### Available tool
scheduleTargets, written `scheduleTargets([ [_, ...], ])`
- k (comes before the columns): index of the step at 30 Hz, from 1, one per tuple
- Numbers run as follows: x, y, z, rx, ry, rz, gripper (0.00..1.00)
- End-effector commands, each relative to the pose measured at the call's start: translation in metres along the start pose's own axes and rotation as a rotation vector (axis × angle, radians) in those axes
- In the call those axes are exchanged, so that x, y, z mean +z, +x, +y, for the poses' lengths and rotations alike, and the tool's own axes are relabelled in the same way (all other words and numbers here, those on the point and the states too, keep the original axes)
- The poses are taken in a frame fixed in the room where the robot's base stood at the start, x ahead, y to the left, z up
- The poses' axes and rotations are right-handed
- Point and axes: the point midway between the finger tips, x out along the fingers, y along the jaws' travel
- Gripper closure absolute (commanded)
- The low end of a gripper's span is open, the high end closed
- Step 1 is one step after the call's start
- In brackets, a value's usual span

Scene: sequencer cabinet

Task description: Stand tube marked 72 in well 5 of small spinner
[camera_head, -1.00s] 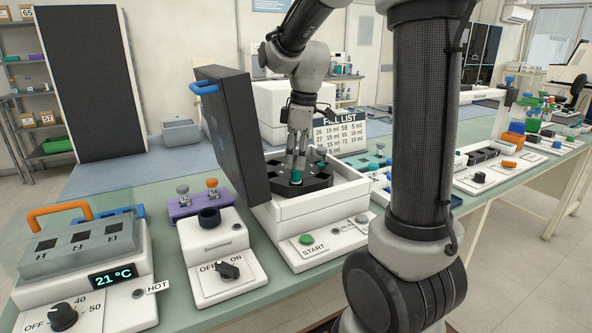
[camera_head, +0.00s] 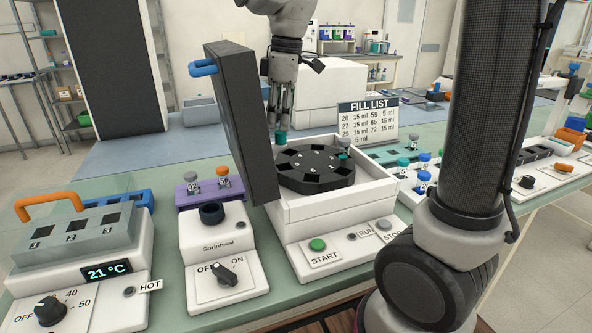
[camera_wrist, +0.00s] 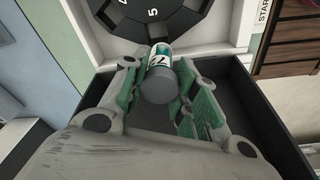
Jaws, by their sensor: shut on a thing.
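My gripper (camera_head: 281,128) is shut on a tube (camera_head: 281,138) with teal at its lower end. In the wrist view the tube (camera_wrist: 160,62) shows a grey cap and a white label with dark figures, only partly readable, possibly a 7. The small spinner (camera_head: 335,212) is a white box with its dark lid (camera_head: 240,125) standing open at the left. Its black rotor (camera_head: 315,180) has several square wells. The tube hangs at the rotor's back left, near the lid. The figure 5 on the rotor (camera_wrist: 180,28) shows in the wrist view, just beyond the tube.
Another grey-capped tube (camera_head: 344,146) stands at the rotor's right. The fill list sign (camera_head: 368,121) is behind it. A purple rack (camera_head: 207,196) with two tubes and a white device (camera_head: 219,247) stand left. A rack with blue-capped tubes (camera_head: 424,178) is right.

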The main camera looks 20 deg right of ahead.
Motion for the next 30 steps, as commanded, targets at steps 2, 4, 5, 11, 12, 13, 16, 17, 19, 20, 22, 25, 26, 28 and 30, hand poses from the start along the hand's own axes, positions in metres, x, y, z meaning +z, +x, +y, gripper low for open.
scheduleTargets([
  [2, 0.0, 0.0, 0.001, 0.004, 0.039, 0.001, 0.83],
  [4, 0.0, 0.0, 0.002, 0.006, 0.069, 0.001, 0.83],
  [5, 0.0, 0.0, 0.002, 0.007, 0.081, 0.001, 0.83],
  [11, 0.001, 0.007, 0.002, 0.007, 0.123, 0.0, 0.83],
  [12, 0.002, 0.014, 0.002, 0.007, 0.126, 0.0, 0.83],
  [13, 0.003, 0.02, 0.002, 0.006, 0.128, -0.001, 0.83],
  [16, 0.006, 0.041, 0.002, 0.006, 0.129, -0.002, 0.83],
  [17, 0.006, 0.046, 0.002, 0.006, 0.129, -0.001, 0.83],
  [19, 0.007, 0.055, 0.002, 0.007, 0.128, 0.0, 0.83],
  [20, 0.007, 0.058, 0.002, 0.008, 0.128, 0.001, 0.83],
  [22, 0.008, 0.064, 0.002, 0.008, 0.128, 0.0, 0.83],
  [25, 0.01, 0.079, 0.002, 0.006, 0.128, -0.001, 0.83],
  [26, 0.011, 0.084, 0.002, 0.007, 0.128, 0.0, 0.83],
  [28, 0.012, 0.093, 0.002, 0.007, 0.127, 0.0, 0.83],
  [30, 0.012, 0.099, 0.002, 0.008, 0.127, 0.001, 0.83],
])
